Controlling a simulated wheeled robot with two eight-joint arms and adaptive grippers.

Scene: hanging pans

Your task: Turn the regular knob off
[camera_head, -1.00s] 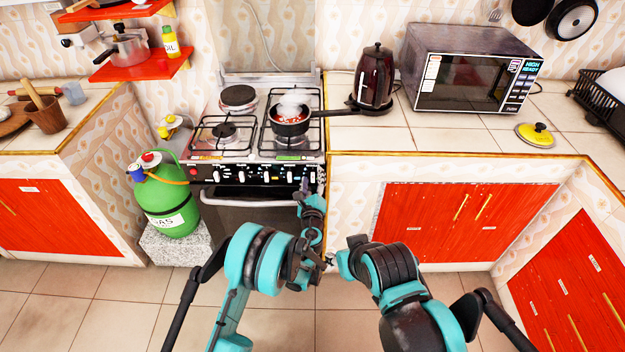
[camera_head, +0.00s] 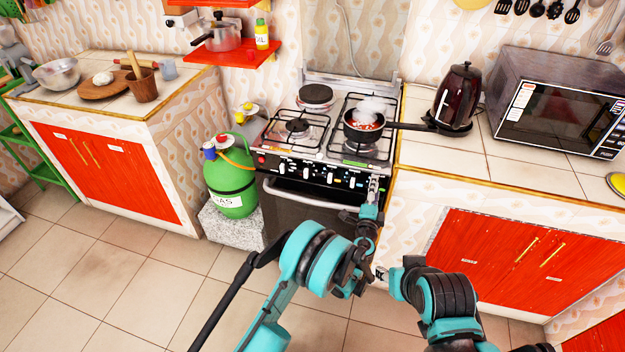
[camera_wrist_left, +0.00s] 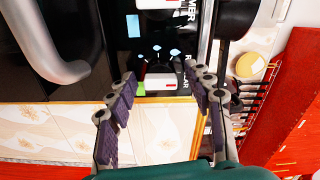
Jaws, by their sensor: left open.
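The regular knob (camera_wrist_left: 160,82) shows in the left wrist view beside its "REGULAR" label, pale with a dark surround. It sits between the fingertips of my left gripper (camera_wrist_left: 163,73), which is open with a finger on either side; contact cannot be told. In the head view my left gripper (camera_head: 373,190) is at the right end of the stove's knob row and covers that knob. Another knob (camera_wrist_left: 158,3), labelled "SIMMER", is at the top of the wrist view. My right gripper (camera_head: 382,274) is low in front of the cabinet; its fingers are unclear.
A steaming pan (camera_head: 363,126) stands on the stove's right burner. The oven handle (camera_head: 305,198) runs below the panel. A kettle (camera_head: 455,98) and a microwave (camera_head: 560,102) stand on the right counter. A green gas bottle (camera_head: 232,180) is left of the stove.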

